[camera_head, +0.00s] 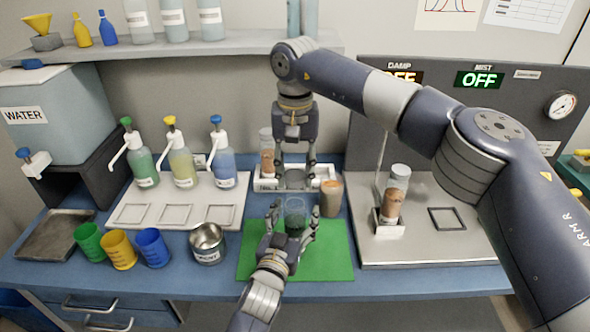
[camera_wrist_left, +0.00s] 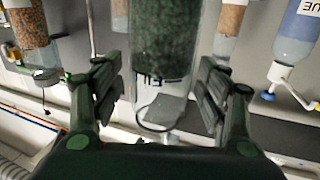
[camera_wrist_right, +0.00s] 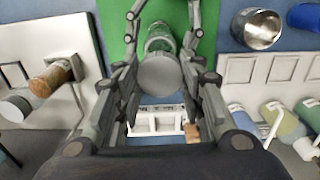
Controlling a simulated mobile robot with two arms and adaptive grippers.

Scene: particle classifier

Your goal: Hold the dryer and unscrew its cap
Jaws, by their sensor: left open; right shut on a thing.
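The dryer (camera_head: 295,214), a clear cylinder with dark green grains, stands on the green mat. It fills the middle of the left wrist view (camera_wrist_left: 168,45), where its label is partly legible. My left gripper (camera_head: 294,222) is open, with a finger on either side of the dryer. In the left wrist view a gap shows between the dryer and the left finger. My right gripper (camera_head: 296,172) points down above the white rack, behind the dryer. It is shut on a round grey cap (camera_wrist_right: 160,76), which shows between its fingers in the right wrist view, apart from the dryer's body.
The white rack (camera_head: 325,184) holds a brown-filled tube (camera_head: 267,160). Another brown container (camera_head: 331,198) stands right of the dryer. A tube in a holder (camera_head: 394,203) stands on the right plate. A metal cup (camera_head: 207,243), coloured cups and pump bottles are at left.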

